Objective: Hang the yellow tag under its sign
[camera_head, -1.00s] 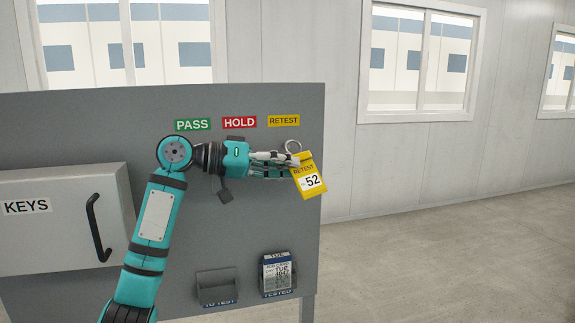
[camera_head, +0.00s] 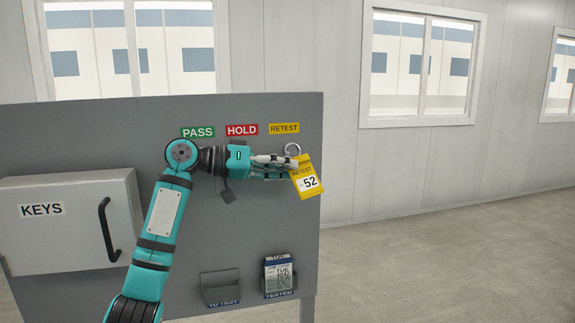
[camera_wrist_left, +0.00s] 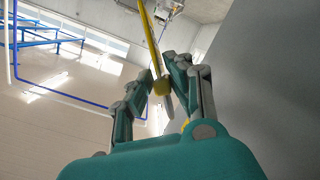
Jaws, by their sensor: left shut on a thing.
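The yellow tag (camera_head: 306,178) reads RETEST 52 and has a metal ring (camera_head: 292,149) at its top. My left gripper (camera_head: 290,165) is shut on the tag, which hangs tilted at the fingertips in front of the grey board. In the left wrist view the tag (camera_wrist_left: 152,45) shows edge-on between the fingers. The yellow RETEST sign (camera_head: 284,128) is on the board just above the ring. Whether the ring touches a hook cannot be told. My right gripper is out of view.
The grey board (camera_head: 190,235) also bears a green PASS sign (camera_head: 198,132) and a red HOLD sign (camera_head: 242,130). A KEYS cabinet (camera_head: 65,240) juts out at left. Below are a TO TEST holder (camera_head: 220,287) and a TESTED holder with cards (camera_head: 279,274). Open floor lies at right.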

